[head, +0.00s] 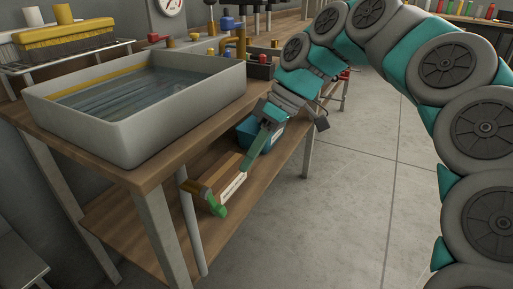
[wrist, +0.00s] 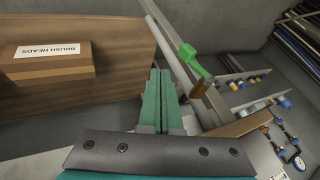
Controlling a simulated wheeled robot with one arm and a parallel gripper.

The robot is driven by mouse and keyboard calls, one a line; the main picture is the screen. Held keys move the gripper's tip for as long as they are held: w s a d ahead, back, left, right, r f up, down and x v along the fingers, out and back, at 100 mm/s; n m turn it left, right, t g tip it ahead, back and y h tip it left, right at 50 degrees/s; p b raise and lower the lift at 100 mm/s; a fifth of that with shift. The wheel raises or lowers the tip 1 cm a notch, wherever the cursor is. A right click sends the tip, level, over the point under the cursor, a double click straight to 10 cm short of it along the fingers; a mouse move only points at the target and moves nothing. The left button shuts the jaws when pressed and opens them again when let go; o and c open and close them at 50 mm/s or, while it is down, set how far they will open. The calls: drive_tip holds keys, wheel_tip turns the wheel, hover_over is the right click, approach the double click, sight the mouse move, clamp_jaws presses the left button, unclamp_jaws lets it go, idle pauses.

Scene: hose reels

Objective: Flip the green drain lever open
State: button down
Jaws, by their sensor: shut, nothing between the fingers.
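The green drain lever (head: 216,206) sticks out from a brass valve (head: 195,187) on the grey drain pipe (head: 191,230) under the front of the sink. In the wrist view the lever (wrist: 193,60) is right of my fingertips, with a brass part (wrist: 200,88) just below it and the pipe (wrist: 168,45) slanting between. My gripper (head: 246,164) reaches under the bench from the right, its teal fingers together and empty. The fingertips also show in the wrist view (wrist: 160,72), apart from the lever.
A grey sink (head: 140,140) with water stands on the wooden bench (head: 165,170). On the lower shelf are a brush-heads box (head: 215,172) and a blue bin (head: 250,130) near my gripper. A bench leg (head: 165,235) stands left of the pipe. The floor (head: 340,220) at right is clear.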

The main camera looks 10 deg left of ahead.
sight(215, 203)
drive_tip(key=s+a+f, duration=0.3)
drive_tip(key=s+f, duration=0.1)
drive_tip(key=shift+s+a+f, duration=0.2)
drive_tip(key=shift+s+f, duration=0.1)
drive_tip(key=shift+s, duration=0.05)
idle(0.4)
drive_tip(key=shift+s+a+f+g+y, duration=0.2)
drive_tip(key=shift+s+f+g+y, duration=0.4)
drive_tip(key=shift+g, duration=0.4)
drive_tip(key=shift+w, duration=0.15)
drive_tip(key=shift+r+p, duration=0.45)
drive_tip(key=shift+r, duration=0.25)
